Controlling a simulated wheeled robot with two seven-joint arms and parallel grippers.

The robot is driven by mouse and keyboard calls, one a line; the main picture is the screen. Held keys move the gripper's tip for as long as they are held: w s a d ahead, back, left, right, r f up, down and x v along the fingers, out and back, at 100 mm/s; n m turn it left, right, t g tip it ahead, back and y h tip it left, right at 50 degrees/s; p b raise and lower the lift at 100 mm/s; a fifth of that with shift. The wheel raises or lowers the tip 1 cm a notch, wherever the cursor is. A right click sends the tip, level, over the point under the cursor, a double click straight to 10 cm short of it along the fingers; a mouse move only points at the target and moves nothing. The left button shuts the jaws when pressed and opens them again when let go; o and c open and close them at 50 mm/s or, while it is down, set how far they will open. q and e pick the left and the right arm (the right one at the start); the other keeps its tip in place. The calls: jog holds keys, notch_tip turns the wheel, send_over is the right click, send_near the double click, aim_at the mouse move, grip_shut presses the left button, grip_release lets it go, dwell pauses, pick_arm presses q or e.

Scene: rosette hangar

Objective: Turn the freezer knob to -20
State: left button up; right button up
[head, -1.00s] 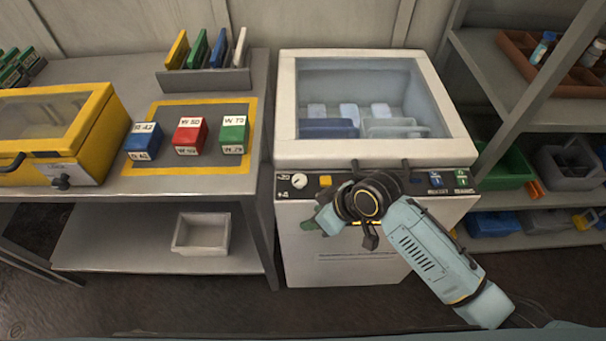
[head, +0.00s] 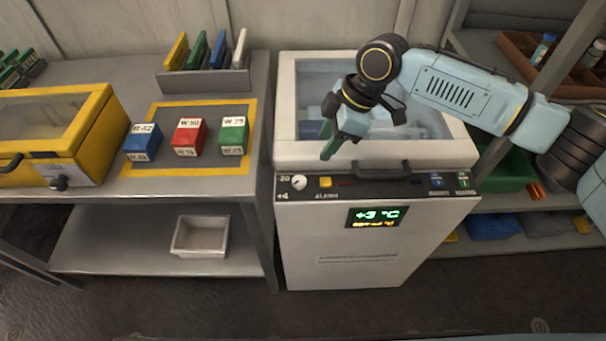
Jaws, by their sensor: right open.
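The freezer (head: 345,265) is a white chest with a glass lid (head: 315,80) and a dark control strip along its top front edge. The white round knob (head: 299,183) sits at the left end of the strip, with "-20" marked at its upper left and "+4" below. I cannot make out exactly where its pointer stands. A green display (head: 375,215) reads "+3 °C", with a smaller amber line below it. My right gripper (head: 328,143) is open and empty, above the lid's front edge, up and right of the knob and apart from it. My left gripper is out of view.
A yellow button (head: 325,182) sits just right of the knob, and the lid handle (head: 368,170) projects above the strip. A table (head: 90,215) on the left holds a yellow case (head: 65,140) and coloured boxes. Shelves stand at the right.

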aim_at(300, 180)
jog(key=b+x, duration=0.1)
jog(key=x, duration=1.1)
jog(key=shift+a+f, duration=0.2)
jog(key=shift+f, duration=0.2)
jog(key=c, duration=0.7)
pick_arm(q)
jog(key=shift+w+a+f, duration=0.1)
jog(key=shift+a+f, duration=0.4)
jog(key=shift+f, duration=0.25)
